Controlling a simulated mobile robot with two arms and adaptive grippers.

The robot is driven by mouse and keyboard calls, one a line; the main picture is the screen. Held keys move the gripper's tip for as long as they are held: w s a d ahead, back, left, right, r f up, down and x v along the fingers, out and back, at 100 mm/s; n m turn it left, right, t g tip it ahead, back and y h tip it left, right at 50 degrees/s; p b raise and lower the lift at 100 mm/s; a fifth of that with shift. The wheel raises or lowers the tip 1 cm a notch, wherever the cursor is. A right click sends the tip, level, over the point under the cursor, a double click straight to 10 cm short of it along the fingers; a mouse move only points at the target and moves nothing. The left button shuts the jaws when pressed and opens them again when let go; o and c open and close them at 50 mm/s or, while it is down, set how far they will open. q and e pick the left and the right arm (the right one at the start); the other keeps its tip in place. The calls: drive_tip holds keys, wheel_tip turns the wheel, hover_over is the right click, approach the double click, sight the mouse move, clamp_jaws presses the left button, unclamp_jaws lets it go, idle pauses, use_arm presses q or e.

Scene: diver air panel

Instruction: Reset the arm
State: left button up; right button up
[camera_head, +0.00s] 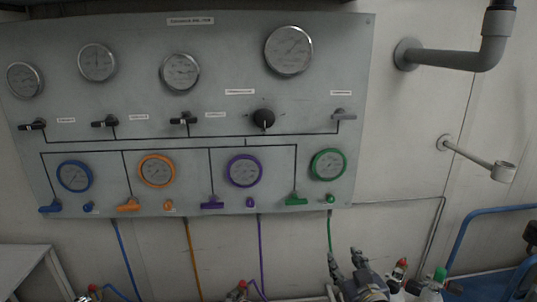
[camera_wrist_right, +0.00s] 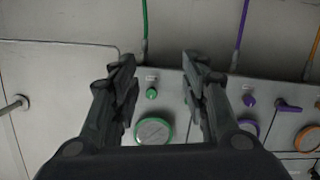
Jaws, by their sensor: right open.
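My right gripper (camera_head: 345,262) is at the lower right of the head view, below the panel's bottom edge and close to the green hose. In the right wrist view my right gripper (camera_wrist_right: 160,75) has its two fingers spread with nothing between them. Beyond the fingers, the wrist view shows the panel upside down, with the green-ringed gauge (camera_wrist_right: 154,130) and a small green knob (camera_wrist_right: 152,93). The grey air panel (camera_head: 225,100) hangs on the wall in the head view. My left gripper is not in view.
The panel carries several gauges, black valve handles and coloured levers, including a green lever (camera_head: 296,200). Coloured hoses hang below, such as the purple hose (camera_head: 261,255). A grey pipe (camera_head: 450,59) and a wall bracket (camera_head: 480,160) stick out at right. A blue rail (camera_head: 480,214) stands at lower right.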

drive_tip(key=s+a+f+g, duration=0.1)
drive_tip(key=s+f+g, duration=0.5)
drive_tip(key=s+f, duration=0.8)
drive_tip(key=s+f+g, duration=0.3)
drive_tip(key=s+g, duration=0.3)
drive_tip(key=s, duration=1.6)
wheel_tip(320, 180, down, 27)
drive_tip(key=g, duration=0.1)
drive_tip(key=s+d+f+g, duration=0.1)
drive_tip(key=s+d+f, duration=0.1)
drive_tip(key=s+f, duration=1.3)
drive_tip(key=s, duration=0.2)
drive_tip(key=shift+s+f+h, duration=0.25)
drive_tip(key=shift+s+h, duration=0.05)
